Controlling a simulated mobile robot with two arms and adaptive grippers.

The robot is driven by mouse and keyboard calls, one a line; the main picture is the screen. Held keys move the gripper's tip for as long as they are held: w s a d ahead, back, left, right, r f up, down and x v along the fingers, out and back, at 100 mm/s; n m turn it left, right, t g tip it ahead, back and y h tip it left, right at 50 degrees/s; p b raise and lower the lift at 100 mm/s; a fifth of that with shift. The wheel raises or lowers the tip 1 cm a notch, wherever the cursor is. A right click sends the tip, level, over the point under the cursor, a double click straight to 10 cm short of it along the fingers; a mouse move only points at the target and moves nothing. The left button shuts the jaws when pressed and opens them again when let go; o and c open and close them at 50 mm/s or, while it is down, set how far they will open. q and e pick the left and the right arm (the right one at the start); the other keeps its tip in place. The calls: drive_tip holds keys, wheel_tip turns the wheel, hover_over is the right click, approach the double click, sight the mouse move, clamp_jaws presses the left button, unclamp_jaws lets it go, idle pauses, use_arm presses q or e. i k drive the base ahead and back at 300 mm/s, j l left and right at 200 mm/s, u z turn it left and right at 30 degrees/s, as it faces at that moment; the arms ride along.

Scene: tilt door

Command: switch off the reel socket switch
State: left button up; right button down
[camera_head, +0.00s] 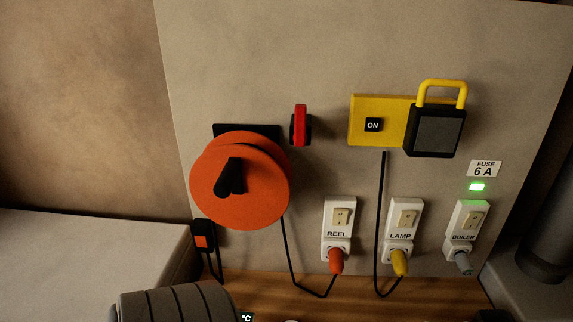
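The REEL socket (336,251) is a white unit low on the grey panel, with an orange plug (336,262) in its lower part. Its cream rocker switch (341,217) sits above the REEL label; I cannot tell clearly which way the rocker is tipped. The orange cable reel (241,181) hangs to its upper left, and a black cable runs from it down towards the orange plug. Neither of my grippers is in view.
The LAMP socket (403,231) with a yellow plug and the BOILER socket (466,232) with a grey plug stand to the right. A green light (477,187) glows above BOILER. A dark ribbed object (178,303) is at the bottom.

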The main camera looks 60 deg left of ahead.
sight(339, 216)
drive_tip(key=u, duration=1.55)
